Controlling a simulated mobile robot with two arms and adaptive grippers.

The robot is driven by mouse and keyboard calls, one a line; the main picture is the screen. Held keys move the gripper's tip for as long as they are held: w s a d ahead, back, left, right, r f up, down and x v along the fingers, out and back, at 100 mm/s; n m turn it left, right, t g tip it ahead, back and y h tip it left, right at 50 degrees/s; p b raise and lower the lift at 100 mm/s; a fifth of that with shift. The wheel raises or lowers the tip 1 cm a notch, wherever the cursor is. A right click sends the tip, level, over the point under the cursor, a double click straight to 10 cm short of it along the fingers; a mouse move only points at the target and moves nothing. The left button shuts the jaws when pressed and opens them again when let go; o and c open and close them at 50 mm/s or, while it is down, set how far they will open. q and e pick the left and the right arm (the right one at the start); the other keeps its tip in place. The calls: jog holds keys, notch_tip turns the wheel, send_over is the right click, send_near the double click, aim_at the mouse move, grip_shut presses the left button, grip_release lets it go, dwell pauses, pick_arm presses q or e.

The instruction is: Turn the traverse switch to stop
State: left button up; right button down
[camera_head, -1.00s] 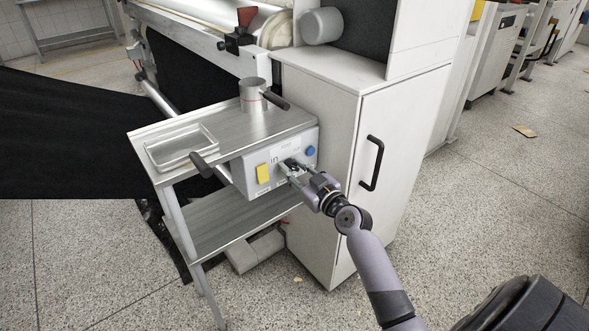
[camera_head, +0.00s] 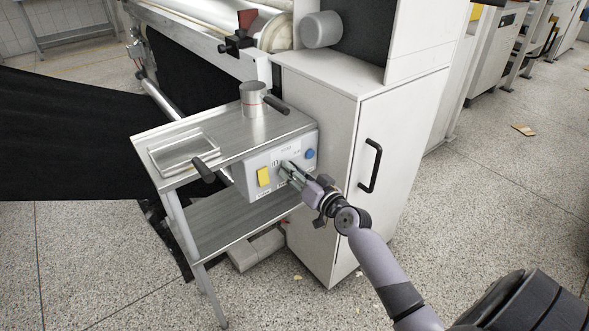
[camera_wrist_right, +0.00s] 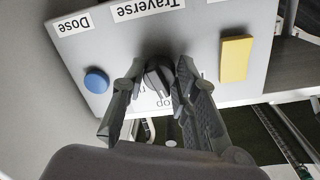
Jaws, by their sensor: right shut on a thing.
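The control box (camera_head: 250,186) hangs under the metal side table, with a yellow switch (camera_head: 263,177) on the left of its face and a blue button (camera_head: 309,154) on the right. The traverse switch (camera_wrist_right: 160,75) is a dark knob below the "Traverse" label (camera_wrist_right: 148,8) in the right wrist view. My right gripper (camera_head: 285,167) is at the box face, and its fingers are shut on the knob. Printed words beside the knob are partly hidden by the fingers. The knob itself is hidden by the gripper in the head view. My left gripper is not in view.
The side table (camera_head: 222,136) carries a shallow metal tray (camera_head: 185,150) and a metal cup (camera_head: 252,99). A dark-gripped handle (camera_head: 204,171) sticks out at the box's left. A white cabinet (camera_head: 330,190) stands close at the right. Speckled floor in front is mostly clear.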

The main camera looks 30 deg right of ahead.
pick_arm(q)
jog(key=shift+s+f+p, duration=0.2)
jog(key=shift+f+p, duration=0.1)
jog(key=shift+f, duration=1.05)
pick_arm(e)
jog(key=shift+r+m, duration=0.1)
jog(key=shift+m, duration=1.2)
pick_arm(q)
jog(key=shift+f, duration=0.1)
pick_arm(e)
jog(key=c, duration=1.2)
grip_release()
jog(key=shift+c, duration=0.2)
jog(key=s, duration=1.2)
jog(key=shift+d+r, duration=0.2)
jog(key=shift+d, duration=0.1)
